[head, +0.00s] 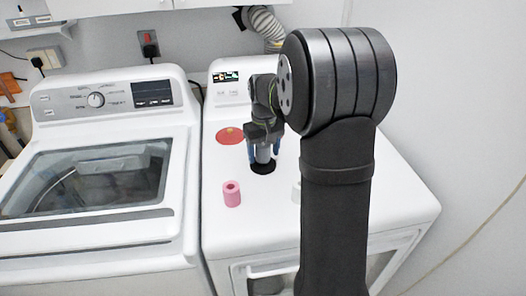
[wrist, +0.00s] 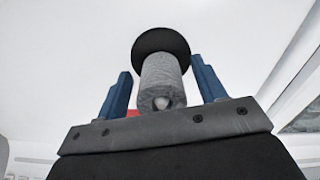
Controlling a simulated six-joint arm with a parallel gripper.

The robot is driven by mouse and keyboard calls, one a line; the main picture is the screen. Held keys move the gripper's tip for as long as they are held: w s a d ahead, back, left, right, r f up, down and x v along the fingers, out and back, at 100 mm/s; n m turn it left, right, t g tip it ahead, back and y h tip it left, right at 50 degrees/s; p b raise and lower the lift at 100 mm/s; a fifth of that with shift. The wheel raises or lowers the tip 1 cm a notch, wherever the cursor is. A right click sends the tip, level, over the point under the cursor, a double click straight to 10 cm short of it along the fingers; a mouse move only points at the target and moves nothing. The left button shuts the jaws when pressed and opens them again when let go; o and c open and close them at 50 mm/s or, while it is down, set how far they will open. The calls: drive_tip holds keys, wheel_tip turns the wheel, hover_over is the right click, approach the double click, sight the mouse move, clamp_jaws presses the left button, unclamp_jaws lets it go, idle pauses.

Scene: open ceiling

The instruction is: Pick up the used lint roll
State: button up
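A grey roll (head: 263,154), which looks like the used lint roll, stands upright on a black disc (head: 263,168) on top of the right-hand white machine. My gripper (head: 264,150) points down over it, with one blue finger on each side. In the wrist view the grey roll (wrist: 161,78) is between the blue fingers of my gripper (wrist: 162,85), with a gap on each side. The fingers are open and do not appear to touch it. The black disc (wrist: 160,41) shows beyond the roll.
A pink roll (head: 231,194) stands at the front left of the same top. A white roll (head: 296,193) is partly hidden behind my arm. A red disc (head: 230,136) lies at the back left. A washing machine (head: 180,225) stands to the left. The front of the top is mostly clear.

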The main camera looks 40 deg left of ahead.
drive_tip(key=c, duration=1)
